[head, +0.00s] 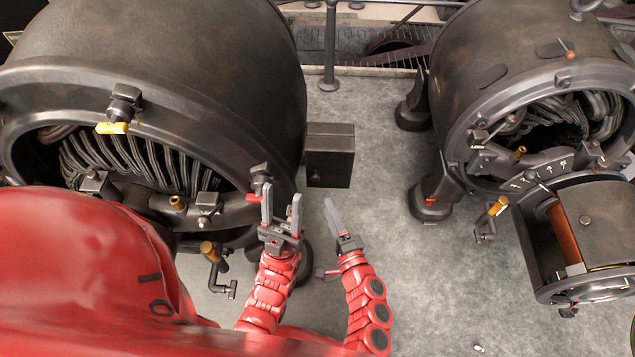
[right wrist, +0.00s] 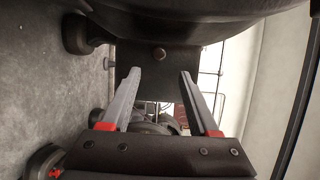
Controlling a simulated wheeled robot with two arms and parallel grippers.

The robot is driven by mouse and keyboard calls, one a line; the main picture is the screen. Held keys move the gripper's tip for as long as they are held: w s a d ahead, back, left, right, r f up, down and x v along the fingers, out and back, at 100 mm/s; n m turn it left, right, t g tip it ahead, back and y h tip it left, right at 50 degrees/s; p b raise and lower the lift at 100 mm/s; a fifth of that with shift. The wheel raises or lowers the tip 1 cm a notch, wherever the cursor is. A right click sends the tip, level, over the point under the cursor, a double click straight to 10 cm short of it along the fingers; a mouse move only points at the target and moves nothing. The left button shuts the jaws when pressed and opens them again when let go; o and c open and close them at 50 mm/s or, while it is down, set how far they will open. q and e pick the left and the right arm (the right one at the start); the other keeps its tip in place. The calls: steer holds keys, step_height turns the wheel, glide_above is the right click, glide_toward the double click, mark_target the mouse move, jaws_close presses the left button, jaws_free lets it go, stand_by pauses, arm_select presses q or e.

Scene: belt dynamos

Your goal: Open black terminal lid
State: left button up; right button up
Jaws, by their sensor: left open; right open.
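The black terminal box (head: 330,142) sticks out from the right side of the large left dynamo. Its lid looks shut, with a small round knob on its face. In the right wrist view the dark box (right wrist: 158,80) and its knob (right wrist: 160,54) show beyond the fingertips. My right gripper (head: 331,205) is seen nearly edge-on, just below the box in the picture; its fingers (right wrist: 158,76) are apart with nothing between them. My left gripper (head: 282,200) is open and empty, left of the right one, near the dynamo's lower right rim.
The large dynamo (head: 190,60) fills the upper left, with a yellow-tipped fitting (head: 112,128) and a crank handle (head: 218,262). A second dynamo (head: 520,40) stands at the right. Grey floor (head: 385,150) lies open between them. A railing (head: 331,50) runs along the back.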

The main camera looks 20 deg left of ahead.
mark_target(316, 180)
steer(key=b+x, duration=0.1)
steer(key=x, duration=0.9)
steer(key=shift+w+b, duration=0.1)
steer(key=shift+b, duration=0.25)
steer(key=shift+c, duration=0.3)
steer(key=shift+f, duration=0.1)
jaws_close()
stand_by(0.3)
